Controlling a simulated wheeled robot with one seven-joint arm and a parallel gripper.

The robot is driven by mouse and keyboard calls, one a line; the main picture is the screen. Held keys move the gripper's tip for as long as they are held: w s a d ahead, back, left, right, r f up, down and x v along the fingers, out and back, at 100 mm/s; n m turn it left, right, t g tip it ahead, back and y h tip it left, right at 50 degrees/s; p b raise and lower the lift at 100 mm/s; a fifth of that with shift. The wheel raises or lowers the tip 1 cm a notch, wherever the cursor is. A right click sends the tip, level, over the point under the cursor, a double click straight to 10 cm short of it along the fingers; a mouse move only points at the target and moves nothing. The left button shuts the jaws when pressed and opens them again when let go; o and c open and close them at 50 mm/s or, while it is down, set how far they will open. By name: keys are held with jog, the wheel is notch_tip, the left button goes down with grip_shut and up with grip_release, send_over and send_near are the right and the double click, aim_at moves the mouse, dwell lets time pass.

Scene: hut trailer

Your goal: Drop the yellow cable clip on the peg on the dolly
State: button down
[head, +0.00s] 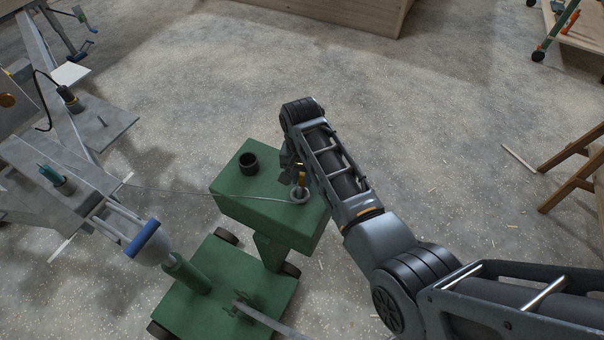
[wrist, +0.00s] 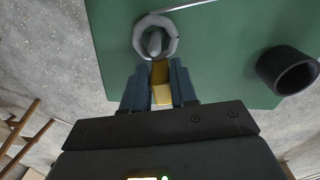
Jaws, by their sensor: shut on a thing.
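My gripper (wrist: 161,84) is shut on the yellow cable clip (wrist: 161,93), which sits between its two blue-grey fingers. In the head view the yellow clip (head: 301,174) shows just above the green dolly top (head: 262,213). A grey ring (wrist: 140,38) lies directly in front of the clip, with a rounded grey peg (wrist: 155,43) inside it. I cannot tell whether the ring is part of the clip or a separate thing. The ring also shows in the head view (head: 299,195), near the right edge of the dolly top. The arm partly hides the fingers there.
A black cup-like cylinder (head: 249,163) stands on the dolly top and also shows in the wrist view (wrist: 288,71). A thin cable (head: 190,191) runs across from the left. Grey machinery (head: 95,132) stands left.

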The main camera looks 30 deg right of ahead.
aim_at(302, 176)
dwell(0.4)
jog(key=c, duration=0.8)
grip_release()
jog(key=shift+r+p, duration=0.3)
jog(key=shift+r, duration=3.6)
